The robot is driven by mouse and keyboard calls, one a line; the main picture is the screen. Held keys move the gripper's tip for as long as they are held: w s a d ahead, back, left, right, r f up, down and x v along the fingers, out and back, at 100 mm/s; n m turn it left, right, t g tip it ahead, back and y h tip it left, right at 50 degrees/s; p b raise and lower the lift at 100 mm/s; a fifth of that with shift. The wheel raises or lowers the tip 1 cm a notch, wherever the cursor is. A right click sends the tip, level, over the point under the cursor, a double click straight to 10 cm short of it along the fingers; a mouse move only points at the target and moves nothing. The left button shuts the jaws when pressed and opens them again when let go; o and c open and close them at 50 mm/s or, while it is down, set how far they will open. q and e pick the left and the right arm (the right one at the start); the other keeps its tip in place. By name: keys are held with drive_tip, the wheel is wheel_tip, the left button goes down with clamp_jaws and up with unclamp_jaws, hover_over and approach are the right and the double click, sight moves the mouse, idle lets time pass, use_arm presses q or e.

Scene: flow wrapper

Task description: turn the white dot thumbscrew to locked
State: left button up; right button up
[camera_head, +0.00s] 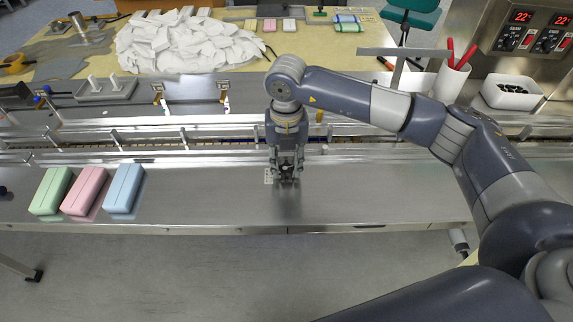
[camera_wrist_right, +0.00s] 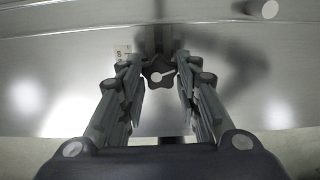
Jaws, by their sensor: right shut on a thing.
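The thumbscrew (camera_wrist_right: 160,73) is a dark, lobed knob at the front of the metal machine, seen in the wrist view between my fingertips. A pale mark shows on its face; I cannot tell for sure that this is the white dot. My right gripper (camera_wrist_right: 158,70) is shut on the knob, one finger on each side. In the head view the right gripper (camera_head: 287,178) points down at the rail's front edge and hides the knob. My left gripper is out of view.
Green (camera_head: 50,190), pink (camera_head: 85,190) and blue (camera_head: 123,189) packs lie on the steel ledge (camera_head: 210,205) at left. The conveyor rails (camera_head: 200,160) run behind. A white heap (camera_head: 185,42) and a cup with red-handled tools (camera_head: 450,80) stand farther back. The ledge beside the gripper is clear.

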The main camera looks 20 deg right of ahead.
sight(287, 167)
drive_tip(key=shift+m+b, duration=0.5)
drive_tip(key=shift+m, duration=1.4)
drive_tip(key=shift+w, duration=0.1)
drive_tip(key=o, duration=1.1)
drive_tip(key=shift+c, duration=0.2)
drive_tip(key=shift+r, duration=0.1)
wheel_tip(287, 167, up, 12)
